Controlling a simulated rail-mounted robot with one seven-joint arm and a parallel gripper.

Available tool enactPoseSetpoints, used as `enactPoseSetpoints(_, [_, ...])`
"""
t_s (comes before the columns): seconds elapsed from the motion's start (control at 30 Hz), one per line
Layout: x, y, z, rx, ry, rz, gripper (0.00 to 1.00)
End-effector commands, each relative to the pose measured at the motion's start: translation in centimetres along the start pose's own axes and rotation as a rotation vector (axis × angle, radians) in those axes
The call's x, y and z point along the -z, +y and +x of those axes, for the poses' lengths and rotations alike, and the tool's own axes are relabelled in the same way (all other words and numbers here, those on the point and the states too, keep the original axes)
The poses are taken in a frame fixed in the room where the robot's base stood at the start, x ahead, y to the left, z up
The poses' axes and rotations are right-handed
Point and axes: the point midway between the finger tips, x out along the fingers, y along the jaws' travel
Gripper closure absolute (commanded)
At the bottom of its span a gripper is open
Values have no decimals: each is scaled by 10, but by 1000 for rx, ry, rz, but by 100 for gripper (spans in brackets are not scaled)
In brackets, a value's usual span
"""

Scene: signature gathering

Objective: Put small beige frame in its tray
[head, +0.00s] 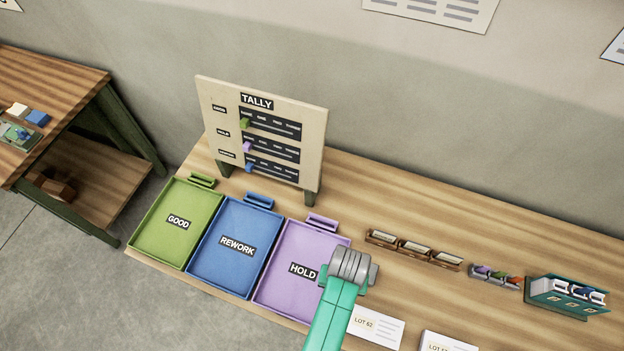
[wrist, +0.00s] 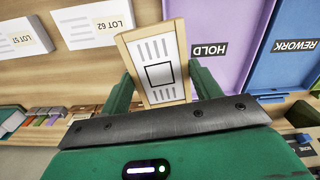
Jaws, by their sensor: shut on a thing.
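My gripper (wrist: 162,82) is shut on the small beige frame (wrist: 185,62), which shows in the wrist view between its two green fingers. The frame holds a white card with grey lines and a black square outline. It is held above the table beside the purple HOLD tray (wrist: 208,22), overlapping its edge in that view. In the head view my arm covers the tray's lower right corner and hides the frame. The green GOOD tray (head: 160,237), blue REWORK tray (head: 222,265) and purple HOLD tray (head: 287,288) lie side by side, looking empty.
A TALLY board (head: 211,99) stands behind the trays. LOT 62 card (head: 385,331) lies right of my arm. Brown card holders (head: 413,250), a small coloured row (head: 496,276) and a teal rack (head: 560,297) stand further right. A side table (head: 75,80) is at left.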

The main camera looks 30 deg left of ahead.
Motion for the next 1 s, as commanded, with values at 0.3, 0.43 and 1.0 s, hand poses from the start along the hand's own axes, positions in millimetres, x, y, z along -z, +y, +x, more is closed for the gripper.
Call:
enactPoseSetpoints(0.3, [3, -139, 91, 1, 5, -874, 60])
enactPoseSetpoints(0.43, [-9, -184, 109, 0, 2, -1192, 60])
enactPoseSetpoints(1.0, [0, -273, 118, 3, -2, -1438, 60])
